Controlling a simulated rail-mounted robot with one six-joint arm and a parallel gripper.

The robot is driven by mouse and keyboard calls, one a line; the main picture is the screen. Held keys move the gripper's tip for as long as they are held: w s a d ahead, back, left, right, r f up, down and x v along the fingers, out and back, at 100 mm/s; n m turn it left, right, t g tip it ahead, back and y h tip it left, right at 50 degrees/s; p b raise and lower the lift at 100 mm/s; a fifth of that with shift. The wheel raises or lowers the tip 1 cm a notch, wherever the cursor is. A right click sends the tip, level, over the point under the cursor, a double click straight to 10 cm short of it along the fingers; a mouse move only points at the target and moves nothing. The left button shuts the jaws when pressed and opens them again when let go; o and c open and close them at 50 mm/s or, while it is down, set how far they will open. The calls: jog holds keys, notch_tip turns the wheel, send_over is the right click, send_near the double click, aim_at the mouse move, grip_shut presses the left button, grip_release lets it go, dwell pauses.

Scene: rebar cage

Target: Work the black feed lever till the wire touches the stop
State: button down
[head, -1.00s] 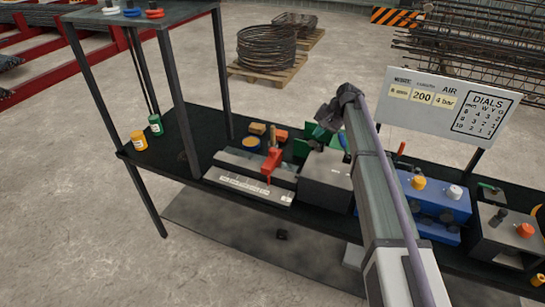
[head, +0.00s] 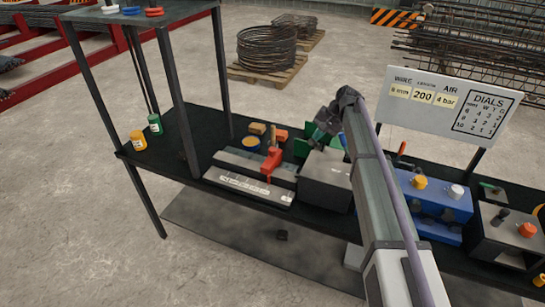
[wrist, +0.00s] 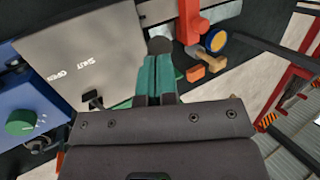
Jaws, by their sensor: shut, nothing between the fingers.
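In the head view my gripper (head: 318,138) is partly hidden by my own arm. A dark round knob (wrist: 160,45), likely the black feed lever's, lies right at the fingertips; I cannot tell whether they touch. A red stop (head: 271,162) stands on the grey scaled bed (head: 235,183) left of the feed box; the red stop also shows in the wrist view (wrist: 190,22). I cannot make out the wire.
A small black lever (wrist: 94,98) sits by the SHUT/OPEN marking. A blue unit (head: 432,205) with yellow and white knobs stands to the right, below a dial sign (head: 445,103). Orange and tan blocks and a blue-rimmed yellow disc (head: 250,142) lie behind the bed.

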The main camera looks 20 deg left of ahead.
jog(key=shift+s+f+b, duration=0.45)
jog(key=shift+f, duration=0.05)
jog(key=shift+s+a+f+b, duration=0.1)
jog(key=shift+s+f+b, duration=0.35)
jog(key=shift+f+b, duration=0.1)
jog(key=shift+s+f+b, duration=0.4)
jog(key=shift+f+b, duration=0.15)
jog(key=shift+s+a+f+b, duration=0.1)
jog(key=shift+s+f+b, duration=0.25)
jog(key=shift+f+b, duration=0.3)
